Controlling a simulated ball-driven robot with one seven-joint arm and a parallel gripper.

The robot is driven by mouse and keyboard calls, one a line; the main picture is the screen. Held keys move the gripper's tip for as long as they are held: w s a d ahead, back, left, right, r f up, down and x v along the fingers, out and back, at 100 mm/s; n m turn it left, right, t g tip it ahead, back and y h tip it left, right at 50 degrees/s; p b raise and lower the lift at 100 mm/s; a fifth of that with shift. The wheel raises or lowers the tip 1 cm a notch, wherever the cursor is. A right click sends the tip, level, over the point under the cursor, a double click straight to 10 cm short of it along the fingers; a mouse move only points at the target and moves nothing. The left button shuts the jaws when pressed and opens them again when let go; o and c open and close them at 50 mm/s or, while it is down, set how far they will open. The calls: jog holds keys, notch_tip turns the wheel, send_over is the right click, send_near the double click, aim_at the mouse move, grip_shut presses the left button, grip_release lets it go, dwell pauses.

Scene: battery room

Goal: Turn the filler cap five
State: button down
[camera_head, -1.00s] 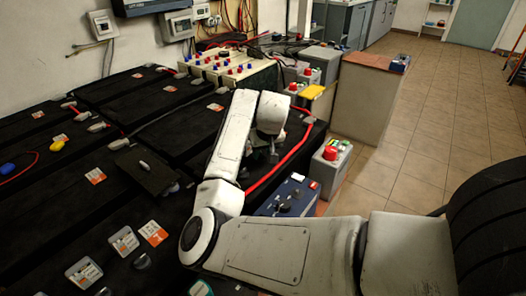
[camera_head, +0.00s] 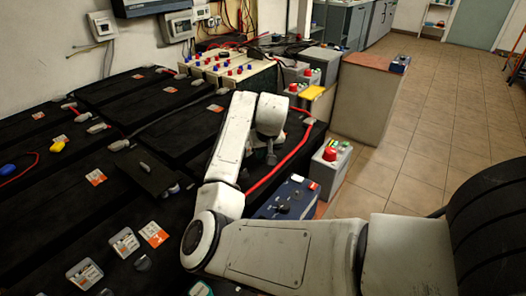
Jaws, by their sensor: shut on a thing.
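My gripper (camera_head: 271,157) points down below my white wrist, over the black battery tops in the middle of the view. Only a small part of its fingers shows, small and dark. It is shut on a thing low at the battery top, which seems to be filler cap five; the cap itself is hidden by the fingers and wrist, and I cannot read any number.
A red cable (camera_head: 280,168) runs close beside my gripper on the right. A blue battery (camera_head: 290,196) and a grey battery with a red cap (camera_head: 330,165) stand further right. Black batteries (camera_head: 60,215) fill the left. The tiled floor (camera_head: 430,130) is clear.

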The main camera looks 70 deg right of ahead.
jog(key=shift+a+r+m+g+p, duration=0.1)
jog(key=shift+m+g+p, duration=0.2)
jog(key=shift+m+p, duration=0.5)
jog(key=m+g+p, duration=0.1)
jog(key=m, duration=0.2)
jog(key=shift+w+m+h+p, duration=0.15)
jog(key=shift+m+h+p, duration=0.15)
jog(key=shift+h+p, duration=0.1)
jog(key=m, duration=0.1)
jog(key=m+g, duration=0.1)
jog(key=m, duration=0.1)
jog(key=m+g, duration=0.1)
jog(key=m, duration=0.1)
jog(key=shift+w, duration=0.3)
jog(key=shift+m, duration=0.3)
jog(key=c, duration=1.2)
grip_release()
jog(key=p+v, duration=0.1)
jog(key=v, duration=0.9)
jog(key=shift+w+a+r, duration=0.15)
jog(key=shift+a+r, duration=0.1)
